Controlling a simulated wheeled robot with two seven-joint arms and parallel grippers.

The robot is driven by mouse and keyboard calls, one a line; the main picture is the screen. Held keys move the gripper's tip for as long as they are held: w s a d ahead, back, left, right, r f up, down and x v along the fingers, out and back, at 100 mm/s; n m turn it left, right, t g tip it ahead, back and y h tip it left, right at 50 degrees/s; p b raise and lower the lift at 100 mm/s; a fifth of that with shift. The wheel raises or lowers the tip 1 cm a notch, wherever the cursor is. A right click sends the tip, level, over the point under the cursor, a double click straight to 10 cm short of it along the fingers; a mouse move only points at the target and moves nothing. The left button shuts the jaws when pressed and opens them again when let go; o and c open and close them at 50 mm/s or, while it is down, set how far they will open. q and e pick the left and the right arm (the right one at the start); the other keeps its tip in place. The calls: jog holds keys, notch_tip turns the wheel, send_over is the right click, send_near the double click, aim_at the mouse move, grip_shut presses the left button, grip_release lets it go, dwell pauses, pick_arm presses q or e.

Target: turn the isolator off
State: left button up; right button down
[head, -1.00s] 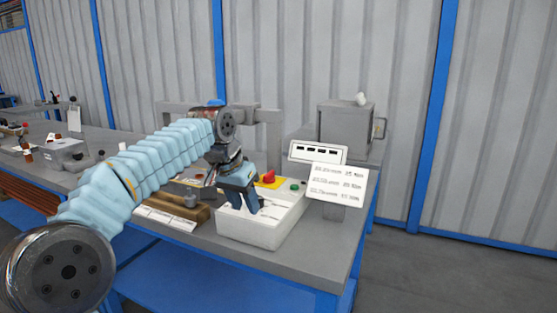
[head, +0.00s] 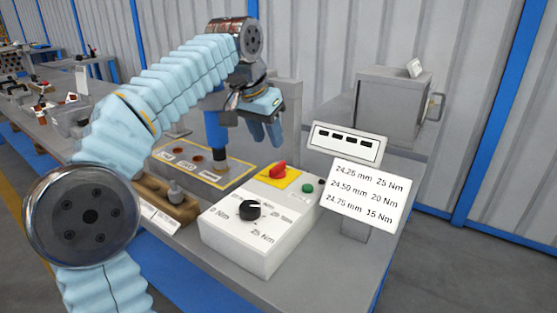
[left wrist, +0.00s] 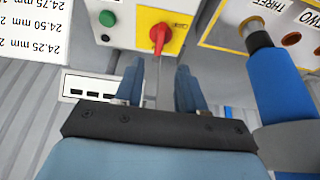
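The isolator (head: 278,170) is a red rotary handle on a yellow plate (head: 292,180), on top of a white control box (head: 235,240). In the left wrist view the red handle (left wrist: 159,38) lies just beyond my fingertips, roughly between their lines. My left gripper (head: 266,135) hangs above and behind the isolator, fingers down. In the left wrist view its fingers (left wrist: 159,72) are apart with nothing between them, and they look clear of the handle. My right gripper is in neither view.
The box also carries a black dial (head: 250,210) and a green button (head: 307,188). A sign with torque values (head: 370,195) stands right of it. A blue upright tool (head: 215,130) and a labelled tray (head: 205,170) are to the left. A grey cabinet (head: 392,108) stands behind.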

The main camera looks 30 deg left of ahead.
aim_at(277, 165)
pick_arm(q)
jog(key=x, duration=0.9)
jog(key=shift+f, duration=0.15)
grip_shut()
